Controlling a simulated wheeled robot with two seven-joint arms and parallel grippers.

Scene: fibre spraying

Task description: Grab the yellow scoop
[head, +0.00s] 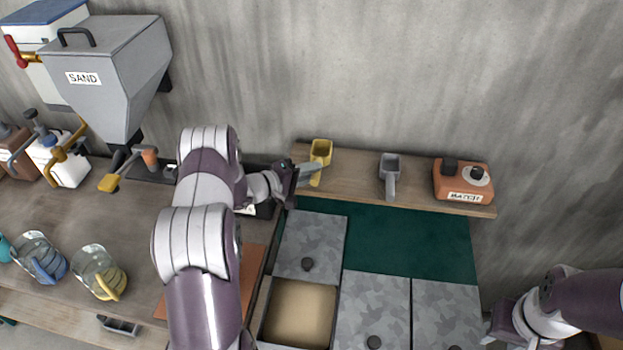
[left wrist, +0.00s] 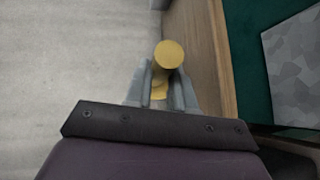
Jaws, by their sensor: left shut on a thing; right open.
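The yellow scoop (head: 320,152) stands at the left end of the wooden shelf in the head view. My left gripper (head: 311,171) reaches it from the left, with its fingers at the scoop's handle. In the left wrist view the round yellow end of the scoop (left wrist: 170,54) shows between the two grey fingertips (left wrist: 162,88), which are shut on it. The scoop appears still at its place by the shelf. My right gripper (head: 490,338) is at the lower right edge of the head view, far from the scoop, open and only partly visible.
Below are bins with grey lids (head: 312,243) and one open bin of tan material (head: 300,312). A sand hopper (head: 115,75) and jugs (head: 98,270) stand left.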

